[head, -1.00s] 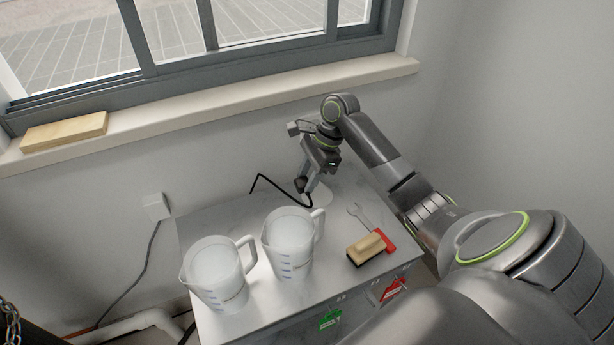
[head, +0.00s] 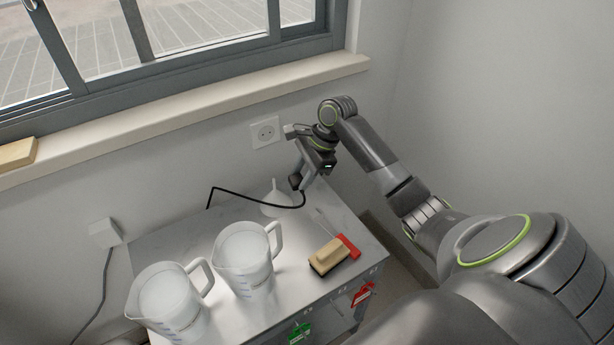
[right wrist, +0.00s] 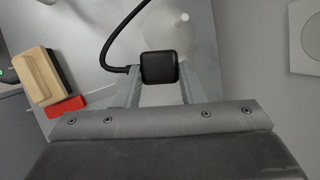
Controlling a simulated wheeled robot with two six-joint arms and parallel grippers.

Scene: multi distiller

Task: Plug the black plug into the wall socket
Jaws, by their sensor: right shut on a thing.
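The wall socket (head: 265,132) is a white square plate with a round recess, on the wall below the window sill. It shows partly in the right wrist view (right wrist: 307,38) at the right edge. My right gripper (head: 303,178) is shut on the black plug (head: 295,181), held above the back of the table, below and right of the socket and apart from it. In the right wrist view the plug (right wrist: 159,68) sits between the fingertips, its black cable (right wrist: 115,40) leaving on the left. The plug's pins are not visible. My left gripper is not in view.
Two clear measuring jugs (head: 243,257) (head: 167,299) stand at the table's front left. A white funnel (head: 276,201) stands behind, under the cable. A wooden brush (head: 328,257) and a red-handled tool (head: 348,246) lie at right. A white wall box (head: 104,233) is at far left.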

